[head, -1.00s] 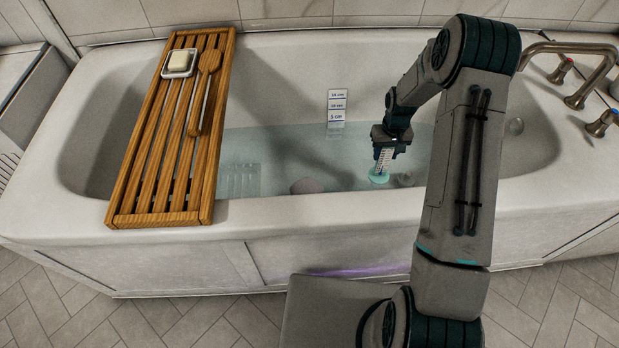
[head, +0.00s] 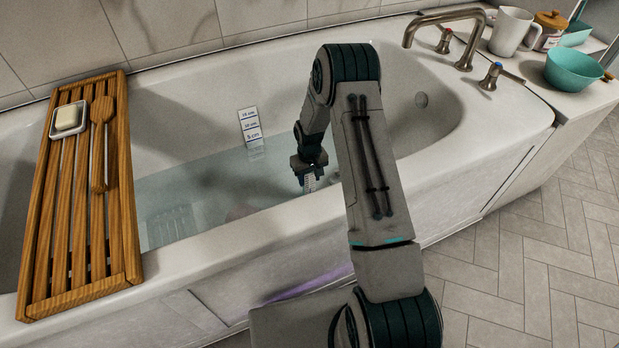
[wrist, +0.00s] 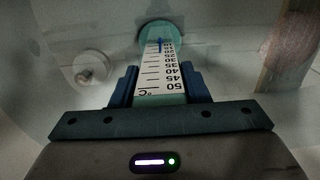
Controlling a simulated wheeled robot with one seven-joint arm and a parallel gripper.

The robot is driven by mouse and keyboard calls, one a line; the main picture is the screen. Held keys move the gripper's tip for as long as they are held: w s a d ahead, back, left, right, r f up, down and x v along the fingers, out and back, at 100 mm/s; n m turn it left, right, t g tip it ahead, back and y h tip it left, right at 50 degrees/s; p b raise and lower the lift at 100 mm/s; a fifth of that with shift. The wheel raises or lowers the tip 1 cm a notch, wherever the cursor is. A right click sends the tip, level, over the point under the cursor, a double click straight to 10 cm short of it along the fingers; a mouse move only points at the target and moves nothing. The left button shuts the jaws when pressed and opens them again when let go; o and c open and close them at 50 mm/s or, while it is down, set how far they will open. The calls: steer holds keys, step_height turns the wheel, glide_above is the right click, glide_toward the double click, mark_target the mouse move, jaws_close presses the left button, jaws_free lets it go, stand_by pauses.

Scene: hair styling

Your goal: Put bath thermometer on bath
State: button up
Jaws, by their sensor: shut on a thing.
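The bath thermometer (wrist: 160,72) is a white scale with black numbers and a teal round end. My gripper (wrist: 158,88) is shut on it, with the blue fingers on either side of the scale. In the head view my gripper (head: 309,172) hangs over the near part of the bath water, and the thermometer (head: 309,184) shows only partly below it. The white bath (head: 400,85) is part filled with clear water (head: 190,185). I cannot tell whether the thermometer's lower end touches the water.
A wooden bath rack (head: 125,235) lies across the left of the bath, bearing a soap dish (head: 68,131) and a brush (head: 101,115). A depth marker (head: 250,125) is on the far inner wall. The tap (head: 440,17), a white jug (head: 511,31) and a teal bowl (head: 574,69) are at the right.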

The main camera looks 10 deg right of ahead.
steer(key=o, duration=0.9)
steer(key=shift+f, duration=0.15)
steer(key=o, duration=0.4)
steer(key=shift+o, duration=0.2)
